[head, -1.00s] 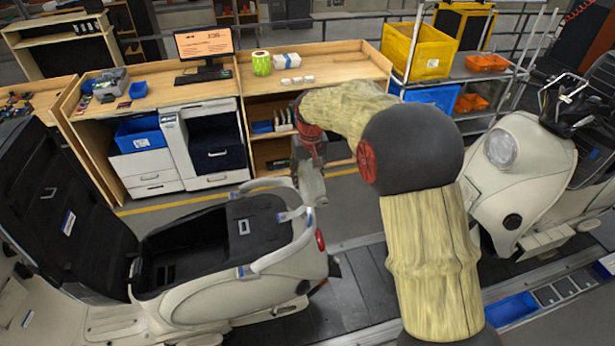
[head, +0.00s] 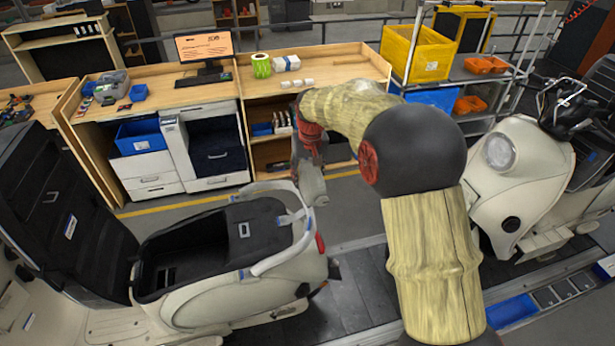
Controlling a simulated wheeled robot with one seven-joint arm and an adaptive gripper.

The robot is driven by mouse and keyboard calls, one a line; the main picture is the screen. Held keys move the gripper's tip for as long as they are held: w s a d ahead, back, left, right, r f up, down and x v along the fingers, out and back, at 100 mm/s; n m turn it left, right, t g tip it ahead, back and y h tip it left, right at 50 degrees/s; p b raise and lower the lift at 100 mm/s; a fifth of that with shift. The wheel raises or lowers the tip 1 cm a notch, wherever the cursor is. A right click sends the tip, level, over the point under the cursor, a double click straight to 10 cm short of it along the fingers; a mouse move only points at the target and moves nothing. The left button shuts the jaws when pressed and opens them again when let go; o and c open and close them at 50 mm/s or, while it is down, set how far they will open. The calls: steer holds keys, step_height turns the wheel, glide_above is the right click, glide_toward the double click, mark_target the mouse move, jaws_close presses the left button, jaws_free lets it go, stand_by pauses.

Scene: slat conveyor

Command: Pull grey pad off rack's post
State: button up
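The cream scooter (head: 235,290) at the left has a pale rear rack (head: 285,255) around its black seat. Small grey-blue pads sit on the rack, one (head: 284,219) on its near upper part and another (head: 241,273) lower down. My gripper (head: 314,196) hangs above and just behind the rack's right end, pointing down. Its fingers are small and seen from the side, so whether they are open or touch a pad cannot be told. My arm comes in from the lower right and hides part of the floor behind.
A second cream scooter (head: 525,180) stands at the right on the slat conveyor (head: 355,285). Wooden workbenches (head: 335,66) and a cart with a yellow bin (head: 420,52) stand behind. A blue tray (head: 511,308) lies at the lower right.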

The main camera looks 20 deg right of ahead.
steer(key=shift+r, duration=0.35)
steer(key=shift+d+r+p, duration=0.2)
steer(key=shift+r+p, duration=0.75)
steer(key=shift+r, duration=0.95)
steer(key=shift+d+r+p, duration=0.15)
steer(key=shift+r+p, duration=0.8)
steer(key=shift+r, duration=0.95)
steer(key=shift+d+r+p, duration=0.2)
steer(key=shift+r+p, duration=0.75)
steer(key=shift+r, duration=0.95)
steer(key=shift+f, duration=0.1)
